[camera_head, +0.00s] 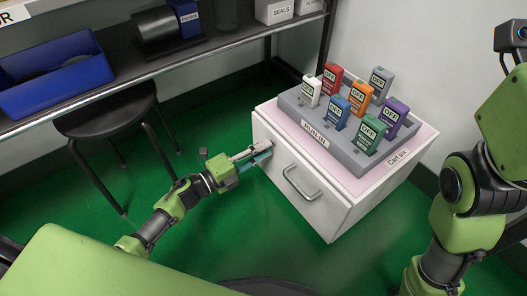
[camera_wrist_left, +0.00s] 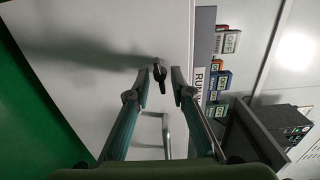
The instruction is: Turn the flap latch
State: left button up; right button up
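The flap latch is a small dark knob (camera_wrist_left: 160,76) on the white front panel (camera_wrist_left: 90,50) of a cart in the left wrist view. My left gripper (camera_wrist_left: 160,82) is open, with one finger on each side of the knob in that view. I cannot tell whether either finger touches it. In the head view my left gripper (camera_head: 260,154) is at the upper left of the cart's front (camera_head: 325,210), and its fingers hide the latch. My right arm (camera_head: 470,190) rises at the right; its gripper is out of view.
A metal bar handle (camera_head: 300,186) sticks out of the cart front near the left gripper. On top, a grey rack (camera_head: 335,151) holds several coloured testers marked OFF. A black stool (camera_head: 105,112) and a bench with a blue bin (camera_head: 50,66) stand left. Green floor is clear in front.

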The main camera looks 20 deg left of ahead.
pick_arm(q)
jog(key=shift+s+d, duration=0.1)
jog(key=shift+d, duration=0.05)
jog(key=v, duration=1.2)
